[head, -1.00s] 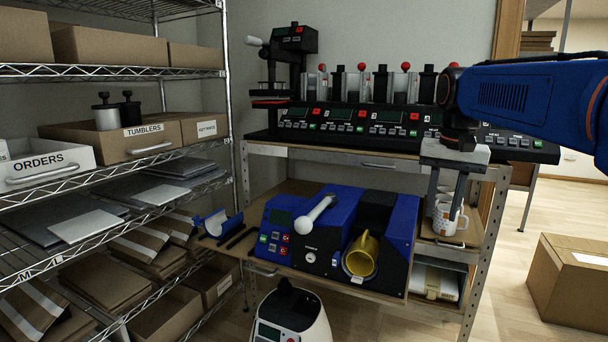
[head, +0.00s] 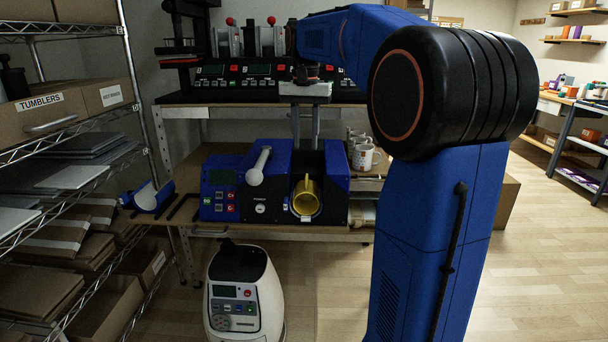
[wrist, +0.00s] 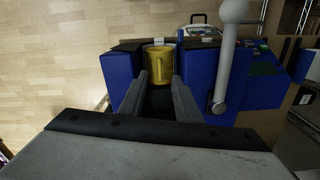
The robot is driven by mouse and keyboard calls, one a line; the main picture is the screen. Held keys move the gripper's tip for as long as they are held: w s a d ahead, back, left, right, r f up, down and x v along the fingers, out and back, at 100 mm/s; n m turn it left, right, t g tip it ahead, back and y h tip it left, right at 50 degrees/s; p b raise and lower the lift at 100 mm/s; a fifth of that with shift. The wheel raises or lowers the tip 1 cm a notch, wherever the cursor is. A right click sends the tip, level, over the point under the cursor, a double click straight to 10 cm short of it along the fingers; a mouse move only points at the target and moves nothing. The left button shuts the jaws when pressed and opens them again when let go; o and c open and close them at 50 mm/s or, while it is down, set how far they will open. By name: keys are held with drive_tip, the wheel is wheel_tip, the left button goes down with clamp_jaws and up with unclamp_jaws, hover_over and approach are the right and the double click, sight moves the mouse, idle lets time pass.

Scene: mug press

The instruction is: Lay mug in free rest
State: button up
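The yellow mug (head: 305,196) lies in the right-hand bay of the blue press (head: 222,172), with its round end facing front and its handle showing. The wrist view shows the mug (wrist: 159,66) from above, just beyond my fingertips. My gripper (head: 305,143) points down over the press bay, behind the mug in the head view. Its two fingers (wrist: 159,85) stand apart with nothing between them. A blue trough-shaped rest (head: 152,197) with a pale inside sits on the table at the press's left and looks empty.
The press lever with a white knob (head: 256,176) stands left of the bay. White mugs (head: 364,157) stand to its right. A black press row (head: 240,85) is behind. A white floor machine (head: 243,290) stands in front, and a wire shelf (head: 75,120) at left.

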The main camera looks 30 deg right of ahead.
sight(306, 180)
wheel_tip(306, 180, down, 13)
drive_tip(key=shift+s+d+r, duration=0.1)
drive_tip(key=shift+r, duration=0.1)
idle(0.3)
drive_tip(key=shift+c, duration=0.2)
clamp_jaws()
drive_tip(key=shift+r, duration=0.2)
drive_tip(key=s+a, duration=0.7)
drive_tip(key=s, duration=0.4)
drive_tip(key=shift+a, duration=0.3)
idle(2.5)
drive_tip(key=shift+s+r, duration=0.1)
